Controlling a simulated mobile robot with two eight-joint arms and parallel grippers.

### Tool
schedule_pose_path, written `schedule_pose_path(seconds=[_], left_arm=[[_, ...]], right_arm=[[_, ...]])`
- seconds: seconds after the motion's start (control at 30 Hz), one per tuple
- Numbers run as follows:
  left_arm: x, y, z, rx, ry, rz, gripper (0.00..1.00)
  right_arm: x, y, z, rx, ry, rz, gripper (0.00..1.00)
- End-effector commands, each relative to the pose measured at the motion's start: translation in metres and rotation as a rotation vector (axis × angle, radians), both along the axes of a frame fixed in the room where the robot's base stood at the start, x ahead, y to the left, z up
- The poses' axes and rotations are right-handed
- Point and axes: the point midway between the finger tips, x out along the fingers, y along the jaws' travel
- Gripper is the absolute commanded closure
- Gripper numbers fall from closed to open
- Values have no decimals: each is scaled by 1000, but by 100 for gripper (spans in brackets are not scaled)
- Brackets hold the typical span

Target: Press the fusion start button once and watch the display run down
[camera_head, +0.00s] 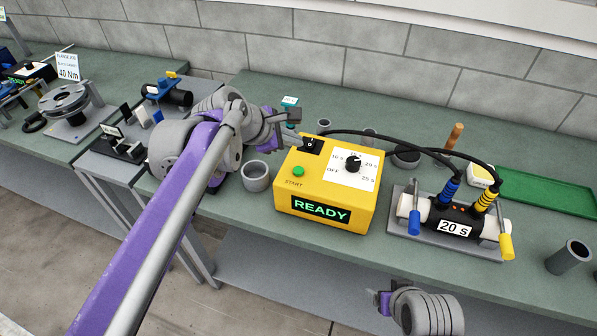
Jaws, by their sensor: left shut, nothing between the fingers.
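The yellow fusion control box (333,220) stands on the green bench in the middle. Its green START button (298,171) sits on the top face, at the left. The display (321,210) on the front reads READY in green. A black dial (353,164) on a white scale is on the top, to the right of the button. My left gripper (304,141) is shut and empty at the box's rear left edge, behind the button and apart from it. The button is in plain sight.
Two black cables (400,140) run from the box to a clamped pipe fitting (452,214) labelled 20 s. A grey cup (255,176) stands left of the box. A green tray (545,192) and a dark tube (569,257) are at the right. A flange (64,100) stands far left.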

Motion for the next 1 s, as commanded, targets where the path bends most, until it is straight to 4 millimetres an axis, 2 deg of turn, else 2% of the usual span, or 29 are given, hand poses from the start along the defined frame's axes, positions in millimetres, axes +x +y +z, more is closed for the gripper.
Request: schedule_pose_path(seconds=[0.03, 0.2, 0.4, 1.0], left_arm=[[-1, 0, -12, 0, 3, 1, 100], [-1, 0, -38, 0, 4, 0, 100], [-1, 0, -59, 0, 2, 0, 100], [0, 0, -62, 0, 1, -1, 100]], right_arm=[[-3, 0, -10, 0, 6, 0, 24], [-9, 0, -30, 0, 17, 0, 24], [-12, 0, -44, 0, 23, 0, 24], [-12, 0, -45, 0, 24, 0, 24]])
